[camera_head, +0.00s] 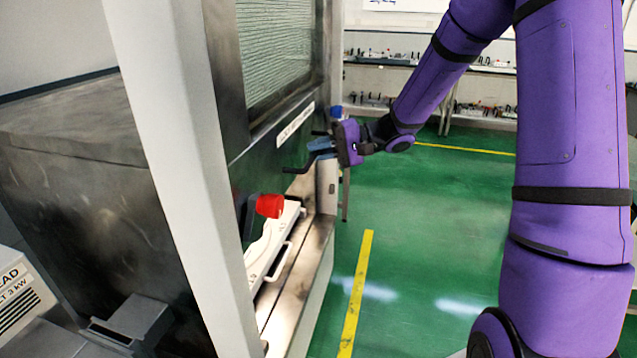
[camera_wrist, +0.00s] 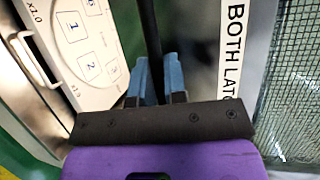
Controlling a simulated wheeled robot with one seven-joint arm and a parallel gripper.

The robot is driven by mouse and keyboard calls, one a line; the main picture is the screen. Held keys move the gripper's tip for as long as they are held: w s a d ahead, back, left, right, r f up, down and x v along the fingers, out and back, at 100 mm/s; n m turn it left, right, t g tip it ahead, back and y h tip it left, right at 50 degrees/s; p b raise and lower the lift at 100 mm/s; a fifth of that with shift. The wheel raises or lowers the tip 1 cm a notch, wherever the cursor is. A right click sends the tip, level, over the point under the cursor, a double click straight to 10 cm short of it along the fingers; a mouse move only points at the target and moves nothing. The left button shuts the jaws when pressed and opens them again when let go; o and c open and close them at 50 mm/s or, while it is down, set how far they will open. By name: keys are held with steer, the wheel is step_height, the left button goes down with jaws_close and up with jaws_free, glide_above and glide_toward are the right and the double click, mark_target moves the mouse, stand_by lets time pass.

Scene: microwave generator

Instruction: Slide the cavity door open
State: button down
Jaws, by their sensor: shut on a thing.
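The cavity door (camera_head: 242,160) is a dark metal panel with a mesh window (camera_head: 277,45) and a white label strip (camera_head: 296,122). In the wrist view its mesh (camera_wrist: 292,105) and the label reading "BOTH LATC…" (camera_wrist: 232,50) are on the right. A dark bar handle (camera_head: 293,170) sticks out below the label, and it runs upright through the wrist view (camera_wrist: 149,28). My gripper (camera_head: 318,147) is at the door's far end, its blue fingers (camera_wrist: 155,78) on both sides of the bar and shut on it. The fingers partly hide the bar.
A red knob (camera_head: 269,206) is nearer on the front, and a blue knob (camera_head: 336,111) is beyond my gripper. A white numbered panel (camera_wrist: 88,42) lies below the door. A pale upright post (camera_head: 185,150) stands at the near side. The green floor (camera_head: 430,230) to the right is clear.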

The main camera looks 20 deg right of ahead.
mark_target(297, 117)
step_height(297, 117, up, 9)
steer(key=shift+f, duration=0.15)
stand_by(0.4)
steer(key=c, duration=1.2)
jaws_free()
steer(key=v, duration=1)
steer(key=shift+d, duration=0.4)
steer(key=shift+s, duration=0.1)
